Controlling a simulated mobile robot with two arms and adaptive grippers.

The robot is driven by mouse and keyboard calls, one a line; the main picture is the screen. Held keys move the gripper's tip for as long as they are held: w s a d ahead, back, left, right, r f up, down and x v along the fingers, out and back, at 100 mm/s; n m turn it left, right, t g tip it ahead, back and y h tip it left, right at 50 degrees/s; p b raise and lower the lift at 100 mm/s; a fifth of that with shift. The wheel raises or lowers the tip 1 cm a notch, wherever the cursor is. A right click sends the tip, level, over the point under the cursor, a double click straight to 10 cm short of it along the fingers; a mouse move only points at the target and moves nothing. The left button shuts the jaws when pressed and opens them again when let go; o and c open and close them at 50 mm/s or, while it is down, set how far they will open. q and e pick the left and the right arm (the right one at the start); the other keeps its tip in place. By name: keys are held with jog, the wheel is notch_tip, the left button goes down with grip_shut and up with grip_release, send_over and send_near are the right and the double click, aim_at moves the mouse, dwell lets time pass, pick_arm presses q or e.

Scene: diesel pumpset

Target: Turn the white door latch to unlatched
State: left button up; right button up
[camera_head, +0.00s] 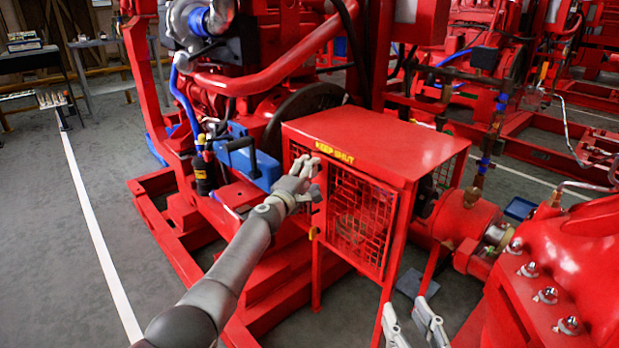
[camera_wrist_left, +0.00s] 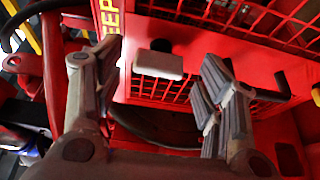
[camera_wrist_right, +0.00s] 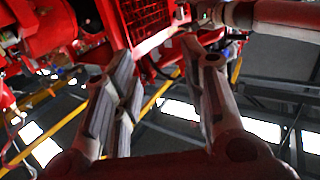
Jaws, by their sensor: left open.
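The white door latch (camera_wrist_left: 158,64) is a small pale block by a dark mount on the red mesh door, in the left wrist view. My left gripper (camera_wrist_left: 160,78) is open, with one finger on each side of the latch and visible gaps to both. In the head view my left gripper (camera_head: 305,172) is at the upper left edge of the red cage door (camera_head: 362,218) and hides the latch, or I cannot tell it from the fingers. My right gripper (camera_head: 413,322) is open and empty, low in front of the cage; its spread fingers show in the right wrist view (camera_wrist_right: 160,75).
The red cage top (camera_head: 375,145) carries a yellow "KEEP SHUT" label. A black handle (camera_wrist_left: 268,95) sits on the door right of the latch. A blue box (camera_head: 250,163) is behind my left arm. Red pump casing (camera_head: 570,265) stands close right.

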pick_arm(q)
jog(key=shift+w+d+b, duration=0.15)
jog(key=shift+w+b, duration=0.1)
jog(key=shift+b, duration=0.05)
pick_arm(e)
jog(key=shift+a+r+t+y, duration=0.2)
jog(key=shift+r+t, duration=0.35)
jog(key=shift+r, duration=0.35)
jog(key=shift+a+r+t+y, duration=0.1)
jog(key=shift+r+t+y, duration=0.1)
jog(key=shift+r+t, duration=0.55)
jog(key=shift+r, duration=0.15)
